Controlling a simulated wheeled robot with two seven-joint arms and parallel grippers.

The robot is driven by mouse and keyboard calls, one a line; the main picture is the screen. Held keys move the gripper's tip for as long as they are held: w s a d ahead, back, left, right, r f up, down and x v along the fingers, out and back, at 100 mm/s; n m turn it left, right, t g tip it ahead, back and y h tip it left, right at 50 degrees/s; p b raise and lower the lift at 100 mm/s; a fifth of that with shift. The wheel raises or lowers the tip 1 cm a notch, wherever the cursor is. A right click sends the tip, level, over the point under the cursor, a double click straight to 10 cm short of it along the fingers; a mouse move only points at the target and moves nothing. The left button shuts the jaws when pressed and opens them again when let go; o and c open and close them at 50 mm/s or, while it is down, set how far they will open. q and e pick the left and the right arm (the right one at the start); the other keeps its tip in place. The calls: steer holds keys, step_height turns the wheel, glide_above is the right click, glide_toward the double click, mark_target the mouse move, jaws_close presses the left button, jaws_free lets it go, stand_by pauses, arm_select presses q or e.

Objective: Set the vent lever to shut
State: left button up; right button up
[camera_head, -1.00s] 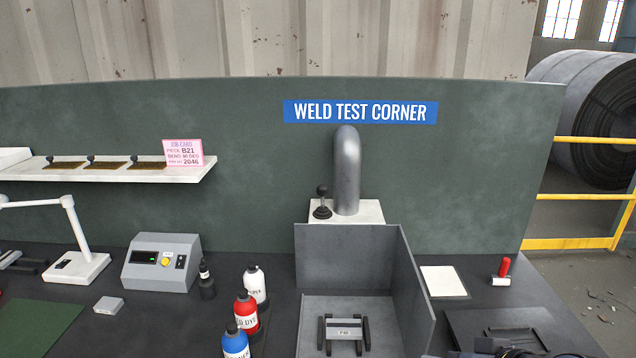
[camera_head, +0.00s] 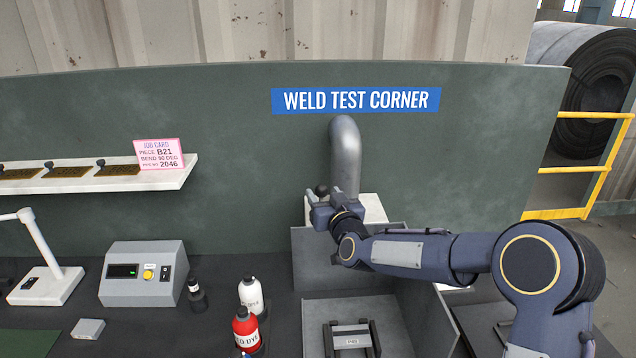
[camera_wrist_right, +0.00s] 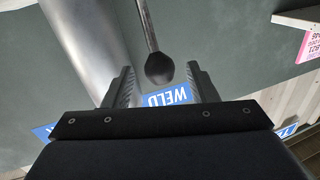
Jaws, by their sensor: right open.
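The vent lever's round black knob (camera_head: 322,190) shows just above my right gripper (camera_head: 320,199), beside the grey bent pipe (camera_head: 346,155) at the back. Most of the lever's rod and its base are hidden behind the gripper. In the right wrist view the black knob (camera_wrist_right: 159,68) on its thin rod lies between the two open fingers of my right gripper (camera_wrist_right: 160,78). I cannot tell whether either finger touches it. My left gripper is not in view.
The pipe (camera_wrist_right: 85,40) is close beside the fingers in the wrist view. A grey open-fronted box (camera_head: 312,308) with a small fixture (camera_head: 351,340) stands below my right arm. Dye bottles (camera_head: 246,330) stand left of it. A shelf (camera_head: 120,182) is at the left.

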steer(key=shift+p+x, duration=0.75)
steer(key=shift+x, duration=1.55)
steer(key=shift+c, duration=0.3)
jaws_close()
